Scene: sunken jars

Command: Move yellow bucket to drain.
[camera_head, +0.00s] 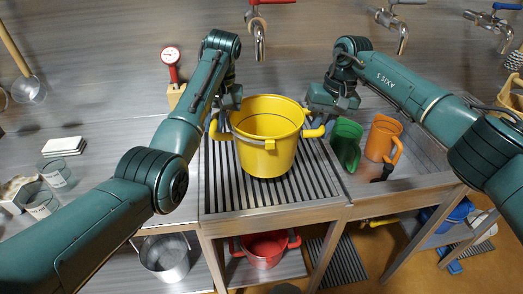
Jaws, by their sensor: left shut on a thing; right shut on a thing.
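The yellow bucket (267,154) stands upright over the slatted drain (235,200), below a tap with a red lever. Whether its base touches the slats or hangs slightly above them, I cannot tell. My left gripper (222,117) is shut on the bucket's left handle. My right gripper (318,118) is shut on the bucket's right handle. The fingertips of both are partly hidden. The inside of the bucket that shows looks yellow and empty, but its bottom is out of sight.
A green jug (346,143) and an orange jug (383,138) stand close right of the drain. Glass jars (57,173) stand at left. A red pot (264,250) and a metal bucket (165,257) are on the shelf below.

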